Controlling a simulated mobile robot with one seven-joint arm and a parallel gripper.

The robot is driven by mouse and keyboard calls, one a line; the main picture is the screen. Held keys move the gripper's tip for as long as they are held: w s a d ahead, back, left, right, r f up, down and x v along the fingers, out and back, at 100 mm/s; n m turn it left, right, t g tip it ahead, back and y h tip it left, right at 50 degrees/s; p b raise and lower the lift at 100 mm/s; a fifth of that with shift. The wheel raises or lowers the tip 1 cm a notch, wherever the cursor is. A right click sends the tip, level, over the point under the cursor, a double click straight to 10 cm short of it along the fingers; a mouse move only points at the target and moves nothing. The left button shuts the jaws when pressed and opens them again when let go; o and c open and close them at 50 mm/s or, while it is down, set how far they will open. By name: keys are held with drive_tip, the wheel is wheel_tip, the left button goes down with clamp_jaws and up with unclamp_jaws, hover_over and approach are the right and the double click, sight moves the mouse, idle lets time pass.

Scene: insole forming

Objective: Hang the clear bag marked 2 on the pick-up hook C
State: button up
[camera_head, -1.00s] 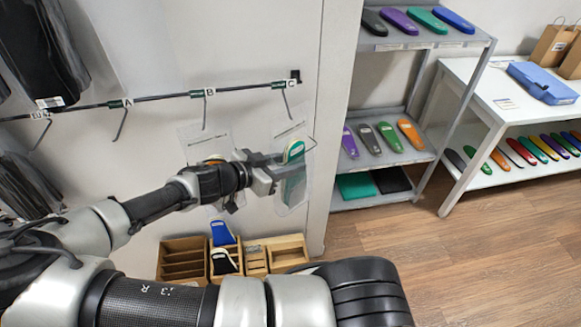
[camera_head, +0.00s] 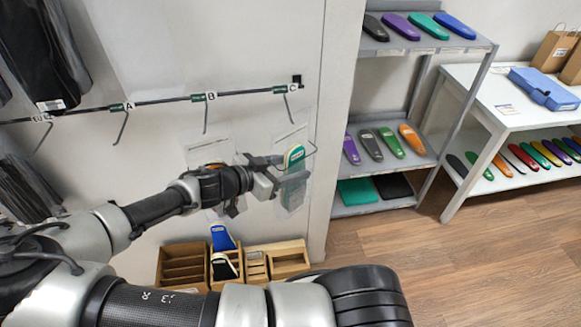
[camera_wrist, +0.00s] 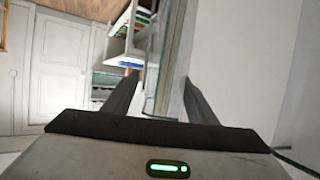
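A clear bag (camera_head: 290,196) with a green-topped insole and a white slip inside hangs upright below hook C (camera_head: 288,104), at the right end of the wall rail. Its top is at the hook's lower end; I cannot make out whether the hook passes through it. The number on it is not readable. My gripper (camera_head: 288,168) is at the bag, with its fingers apart. In the wrist view, the bag (camera_wrist: 172,55) stands edge-on between the two fingers (camera_wrist: 160,90), nearer the right one, with a gap to the left one.
Another clear bag (camera_head: 207,150) hangs below hook B (camera_head: 206,112), behind my arm. Hook A (camera_head: 123,122) is empty. Wooden boxes (camera_head: 183,265) stand below on the floor. A grey shelf (camera_head: 425,160) with insoles is to the right, past the wall edge.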

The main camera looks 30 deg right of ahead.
drive_tip(key=shift+a, duration=0.1)
idle(0.3)
drive_tip(key=v, duration=1.7)
drive_tip(key=s+d+f+n+g+y+p, duration=0.1)
drive_tip(key=s+f+n+g+y, duration=0.1)
drive_tip(key=s+n+g+y, duration=0.55)
drive_tip(key=s+d+r+n+t+y+p, duration=0.1)
drive_tip(key=s+r+n+t+y, duration=0.1)
drive_tip(key=r, duration=0.9)
drive_tip(key=s+d+r+n+t+y+p, duration=0.1)
drive_tip(key=s+r+n+t+y, duration=0.2)
drive_tip(key=r+t, duration=0.5)
wheel_tip(320, 180, up, 4)
drive_tip(key=s+n, duration=0.1)
drive_tip(key=n, duration=0.1)
drive_tip(key=shift+s+d+r+n+y, duration=0.2)
drive_tip(key=shift+s+n+y, duration=0.05)
drive_tip(key=shift+n+y, duration=0.1)
